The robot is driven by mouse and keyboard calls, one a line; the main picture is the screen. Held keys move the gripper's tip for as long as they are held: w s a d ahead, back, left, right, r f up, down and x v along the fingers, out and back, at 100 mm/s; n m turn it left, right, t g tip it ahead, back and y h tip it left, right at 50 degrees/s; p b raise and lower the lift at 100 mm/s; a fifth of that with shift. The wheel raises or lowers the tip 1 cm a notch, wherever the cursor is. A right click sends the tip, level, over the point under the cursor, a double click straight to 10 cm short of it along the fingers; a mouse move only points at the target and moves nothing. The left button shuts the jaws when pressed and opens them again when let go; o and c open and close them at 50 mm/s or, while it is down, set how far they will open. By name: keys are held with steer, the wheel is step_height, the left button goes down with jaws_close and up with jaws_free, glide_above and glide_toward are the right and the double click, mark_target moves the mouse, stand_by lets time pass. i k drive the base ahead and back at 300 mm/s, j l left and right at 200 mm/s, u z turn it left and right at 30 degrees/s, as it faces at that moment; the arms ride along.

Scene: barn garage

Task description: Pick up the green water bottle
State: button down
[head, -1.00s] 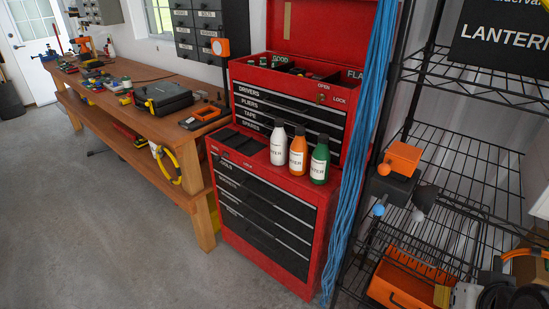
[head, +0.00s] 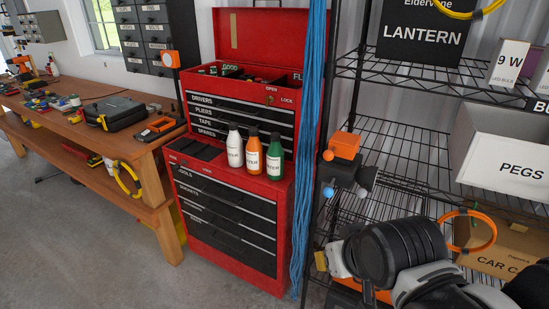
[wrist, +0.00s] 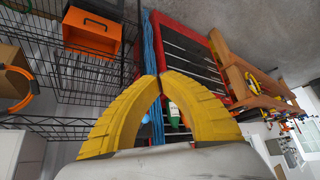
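The green water bottle (head: 275,157) stands upright on the ledge of the red tool chest (head: 292,190), with a black cap and white label. It is the rightmost of three bottles, next to an orange one (head: 253,152) and a white one (head: 234,147). My gripper (wrist: 161,75) has yellow fingers whose tips meet, with nothing held. A small part of the green bottle (wrist: 174,108) shows between the fingers in the wrist view; the rest is hidden. In the head view a yellow fingertip (head: 321,261) shows right of the chest, lower than the bottles and apart from them.
Blue cords (head: 308,140) hang just right of the chest. A black wire shelf (head: 400,150) with a white PEGS bin (head: 505,150) and an orange-and-black item (head: 343,146) stands at right. A wooden workbench (head: 150,150) is at left. The floor (head: 90,240) in front is clear.

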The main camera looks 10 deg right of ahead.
mark_target(276, 153)
steer(key=i+j+u, duration=0.1)
steer(key=i+j, duration=0.25)
steer(key=i+j+u, duration=0.1)
steer(key=i+j, duration=0.15)
steer(key=i, duration=0.3)
steer(key=i+j+u, duration=0.1)
steer(key=i+j, duration=0.15)
steer(key=i, duration=0.2)
